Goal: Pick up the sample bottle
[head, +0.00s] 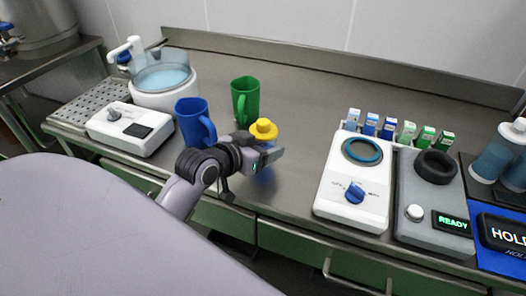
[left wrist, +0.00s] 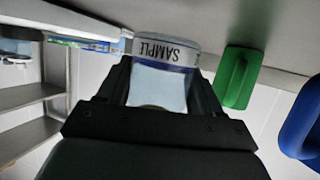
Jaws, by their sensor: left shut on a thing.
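The sample bottle (head: 264,131) has a yellow cap, which shows just past my left gripper (head: 268,157) in the head view. In the left wrist view the bottle (left wrist: 165,50) sits between the two dark fingers of the gripper (left wrist: 162,85), and its label reads SAMPLE. My left gripper is shut on the bottle. The fingers and wrist hide most of the bottle's body in the head view. I cannot tell whether its base touches the counter. My right gripper is not in view.
A green mug (head: 245,102) and a blue mug (head: 195,122) stand close behind and left of the bottle. A white device with a blue knob (head: 354,193) and a grey READY unit (head: 437,205) stand to the right. Bare counter (head: 300,125) lies between.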

